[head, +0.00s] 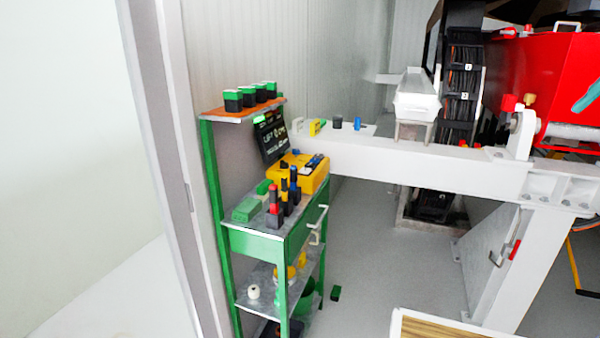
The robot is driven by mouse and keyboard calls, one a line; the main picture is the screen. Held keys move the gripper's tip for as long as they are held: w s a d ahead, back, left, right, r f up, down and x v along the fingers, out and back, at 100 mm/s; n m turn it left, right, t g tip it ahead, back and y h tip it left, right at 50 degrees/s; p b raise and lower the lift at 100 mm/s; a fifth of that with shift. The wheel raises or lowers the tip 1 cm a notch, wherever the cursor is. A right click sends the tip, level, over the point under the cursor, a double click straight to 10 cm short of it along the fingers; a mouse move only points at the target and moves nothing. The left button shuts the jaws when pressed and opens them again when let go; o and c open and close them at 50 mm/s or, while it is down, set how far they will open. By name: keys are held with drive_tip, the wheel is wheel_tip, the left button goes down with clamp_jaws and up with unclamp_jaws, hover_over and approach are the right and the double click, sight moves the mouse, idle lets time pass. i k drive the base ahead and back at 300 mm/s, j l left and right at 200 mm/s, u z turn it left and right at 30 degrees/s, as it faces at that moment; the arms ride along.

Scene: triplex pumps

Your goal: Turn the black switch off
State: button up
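I cannot single out a black switch for sure at this size. A small dark knob-like thing (337,122) stands on the white beam, between a yellow-green item (317,127) and a blue item (358,124). A black panel with light lettering (271,137) leans at the back of the green shelf unit. Several dark upright pieces, one with a red top (273,205), stand on the unit's upper tray. My gripper is not in view.
The green shelf unit (262,246) stands against the wall, with a yellow box (299,173) on it. A white beam frame (430,163) and red machine (550,75) fill the right. A wood-topped surface (440,330) is in front. Grey floor (375,265) between is mostly clear.

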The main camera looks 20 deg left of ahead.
sight(284, 164)
drive_tip(key=i+j, duration=0.1)
drive_tip(key=j, duration=0.3)
drive_tip(key=i+j, duration=0.1)
drive_tip(key=j, duration=0.3)
drive_tip(key=i+j+z, duration=0.1)
drive_tip(key=j, duration=0.3)
drive_tip(key=i+j, duration=0.1)
drive_tip(key=j, duration=0.3)
